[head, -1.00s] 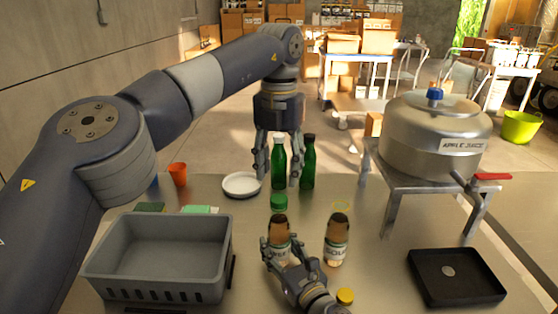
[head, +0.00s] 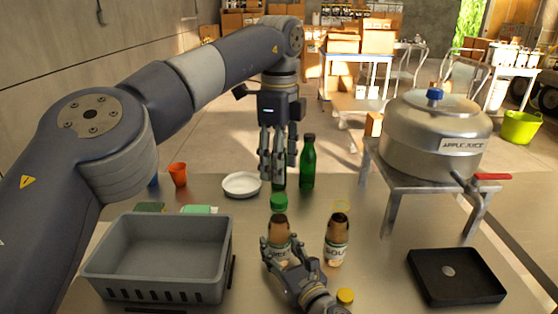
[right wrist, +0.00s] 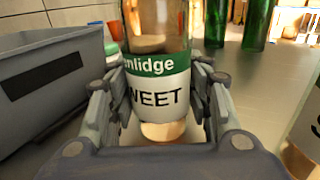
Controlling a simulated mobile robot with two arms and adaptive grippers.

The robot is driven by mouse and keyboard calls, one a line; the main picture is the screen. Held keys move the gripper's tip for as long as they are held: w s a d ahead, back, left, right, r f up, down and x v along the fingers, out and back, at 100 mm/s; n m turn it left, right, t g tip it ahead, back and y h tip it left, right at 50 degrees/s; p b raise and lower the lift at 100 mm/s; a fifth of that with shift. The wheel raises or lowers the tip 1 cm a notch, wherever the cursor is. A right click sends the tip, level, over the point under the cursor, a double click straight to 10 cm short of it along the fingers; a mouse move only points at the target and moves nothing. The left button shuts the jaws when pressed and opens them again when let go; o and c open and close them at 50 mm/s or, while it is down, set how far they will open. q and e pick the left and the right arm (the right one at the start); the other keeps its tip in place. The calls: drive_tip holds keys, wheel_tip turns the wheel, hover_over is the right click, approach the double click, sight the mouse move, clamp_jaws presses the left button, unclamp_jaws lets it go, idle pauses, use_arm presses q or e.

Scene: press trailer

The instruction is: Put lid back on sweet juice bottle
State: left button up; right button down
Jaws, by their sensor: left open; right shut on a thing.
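The sweet juice bottle (head: 279,234) stands upright near the middle of the table. Its green and white label reads "WEET" in the right wrist view (right wrist: 158,95). My right gripper (head: 282,262) is shut around its lower part. The green lid (head: 279,202) shows at the top of this bottle in the head view; whether it is fully seated I cannot tell. The bottle's top is outside the right wrist view. My left gripper (head: 278,172) is open and empty, pointing down above the lid, in front of a dark green bottle that it partly hides.
A yellow lid (head: 345,296) lies near the front. A grey crate (head: 100,262) is left, a black tray (head: 418,276) right. A white dish (head: 242,185) and green bottle (head: 308,165) stand behind.

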sight(279, 198)
use_arm(q)
drive_tip(key=shift+f, duration=0.1)
idle(0.3)
drive_tip(key=shift+f, duration=3.9)
drive_tip(key=shift+c, duration=0.2)
